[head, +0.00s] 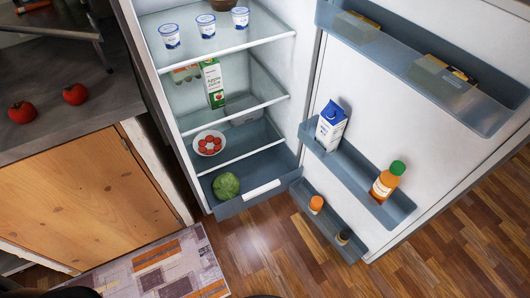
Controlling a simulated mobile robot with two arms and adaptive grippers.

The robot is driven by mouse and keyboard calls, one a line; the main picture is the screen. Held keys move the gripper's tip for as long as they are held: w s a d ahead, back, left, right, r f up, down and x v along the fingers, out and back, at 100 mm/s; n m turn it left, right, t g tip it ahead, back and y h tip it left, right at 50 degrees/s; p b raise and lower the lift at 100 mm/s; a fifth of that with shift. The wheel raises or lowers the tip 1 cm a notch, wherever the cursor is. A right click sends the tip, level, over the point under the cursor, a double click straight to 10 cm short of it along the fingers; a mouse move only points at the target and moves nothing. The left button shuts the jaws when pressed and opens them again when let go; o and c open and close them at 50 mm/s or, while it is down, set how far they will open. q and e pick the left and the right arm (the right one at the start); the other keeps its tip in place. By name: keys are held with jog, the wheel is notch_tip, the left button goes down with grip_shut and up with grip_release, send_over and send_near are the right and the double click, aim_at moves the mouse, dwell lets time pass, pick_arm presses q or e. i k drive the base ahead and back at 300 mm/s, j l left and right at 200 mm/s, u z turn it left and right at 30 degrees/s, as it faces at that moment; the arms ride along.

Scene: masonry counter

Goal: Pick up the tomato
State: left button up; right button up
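Two red tomatoes sit apart on the dark grey counter at the left of the head view. One tomato (22,113) is nearer the left edge, and the other tomato (75,95) is to its right and slightly farther back. Both have dark green stems. A white bowl (209,151) with several small red round items, perhaps tomatoes, stands on a lower shelf of the open fridge. Neither of my grippers shows, and nothing touches the two counter tomatoes.
The fridge door (440,150) stands wide open to the right, its bins holding a milk carton (330,126) and an orange bottle (387,182). A dark metal frame (95,38) is behind the tomatoes. Below the counter (95,115) are a wooden cabinet (90,195) and rug (160,270).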

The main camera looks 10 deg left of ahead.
aim_at(22, 112)
jog(key=j+u, duration=0.1)
jog(key=u, duration=1.7)
